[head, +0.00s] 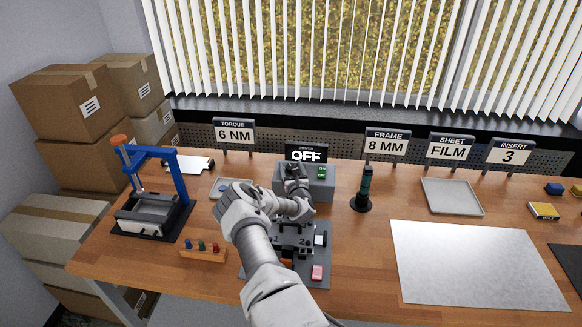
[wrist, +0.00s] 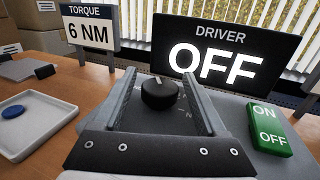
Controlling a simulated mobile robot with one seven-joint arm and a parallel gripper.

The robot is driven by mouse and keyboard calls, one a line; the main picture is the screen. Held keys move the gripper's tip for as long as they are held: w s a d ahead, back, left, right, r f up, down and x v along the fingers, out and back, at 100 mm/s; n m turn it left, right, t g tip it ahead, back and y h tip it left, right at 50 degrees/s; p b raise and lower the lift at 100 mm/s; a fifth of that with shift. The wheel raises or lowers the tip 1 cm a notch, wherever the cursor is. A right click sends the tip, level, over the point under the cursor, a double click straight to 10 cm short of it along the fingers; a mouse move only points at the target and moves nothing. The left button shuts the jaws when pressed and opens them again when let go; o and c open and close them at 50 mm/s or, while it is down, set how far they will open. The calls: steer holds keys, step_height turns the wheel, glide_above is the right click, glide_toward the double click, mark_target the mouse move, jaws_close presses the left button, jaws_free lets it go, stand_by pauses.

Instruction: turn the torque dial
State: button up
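The torque dial (wrist: 160,94) is a round black knob with a pale pointer mark, on the sloped grey top of the driver box (head: 321,188). Small scale marks show beside it, too small to read. My gripper (wrist: 158,78) is open, with one finger on each side of the dial and a visible gap to it. In the head view my gripper (head: 296,178) is over the box and hides the dial. The driver display (wrist: 227,62) reads OFF. A sign (wrist: 88,30) reads TORQUE 6 NM.
A green ON/OFF switch (wrist: 269,130) sits right of the dial. A tray with a blue disc (wrist: 13,111) lies to the left. A dark upright tool (head: 364,188) stands right of the box. A blue press (head: 155,185) stands at the far left.

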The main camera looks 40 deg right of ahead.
stand_by(0.3)
steer(key=v, duration=1.2)
steer(key=shift+b, duration=0.4)
